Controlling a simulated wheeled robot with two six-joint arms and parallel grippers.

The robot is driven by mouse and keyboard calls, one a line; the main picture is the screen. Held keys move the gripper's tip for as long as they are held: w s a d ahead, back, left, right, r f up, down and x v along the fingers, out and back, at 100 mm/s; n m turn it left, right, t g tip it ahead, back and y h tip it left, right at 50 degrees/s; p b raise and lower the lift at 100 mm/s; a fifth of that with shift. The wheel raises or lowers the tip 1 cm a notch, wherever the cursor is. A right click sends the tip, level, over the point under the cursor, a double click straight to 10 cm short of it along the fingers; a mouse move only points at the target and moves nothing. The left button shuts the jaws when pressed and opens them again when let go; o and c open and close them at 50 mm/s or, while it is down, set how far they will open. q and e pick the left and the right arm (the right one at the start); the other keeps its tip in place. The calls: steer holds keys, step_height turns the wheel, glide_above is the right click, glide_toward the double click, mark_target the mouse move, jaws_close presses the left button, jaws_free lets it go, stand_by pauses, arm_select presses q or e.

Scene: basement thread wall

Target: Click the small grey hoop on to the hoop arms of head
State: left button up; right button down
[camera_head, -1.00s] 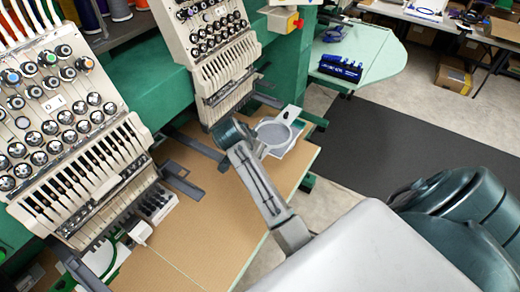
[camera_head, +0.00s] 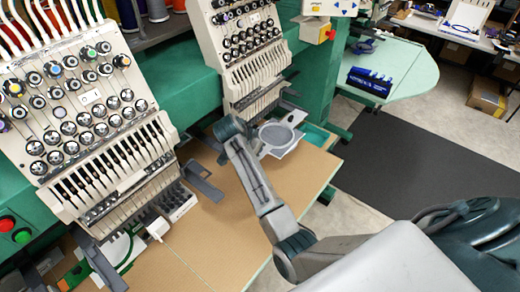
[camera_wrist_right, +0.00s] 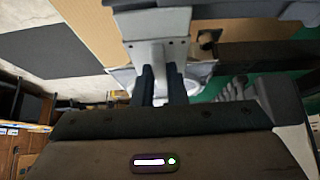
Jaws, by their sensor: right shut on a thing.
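The small grey hoop (camera_head: 276,134), with a pale bracket, is in front of and below the right-hand machine head (camera_head: 245,45), over the tan table. My right gripper is shut on the hoop's bracket; its dark fingers show in the right wrist view (camera_wrist_right: 162,85), with part of the hoop (camera_wrist_right: 194,86) behind them. In the head view my right forearm hides the fingers. Dark hoop arms (camera_head: 203,183) stick out under the left-hand head (camera_head: 75,100). The right-hand head's arms are partly hidden by my arm, and I cannot tell whether the hoop touches them. My left gripper is out of view.
The tan table (camera_head: 225,235) is largely clear at its front. A green hoop (camera_head: 125,250) lies under the left-hand head. A side table (camera_head: 405,70) with a blue rack (camera_head: 369,82) stands at the back right. A dark mat (camera_head: 420,165) covers the floor.

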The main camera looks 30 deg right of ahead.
steer(key=shift+f, duration=0.15)
steer(key=shift+a+f, duration=0.1)
stand_by(0.4)
steer(key=c, duration=1.4)
jaws_free()
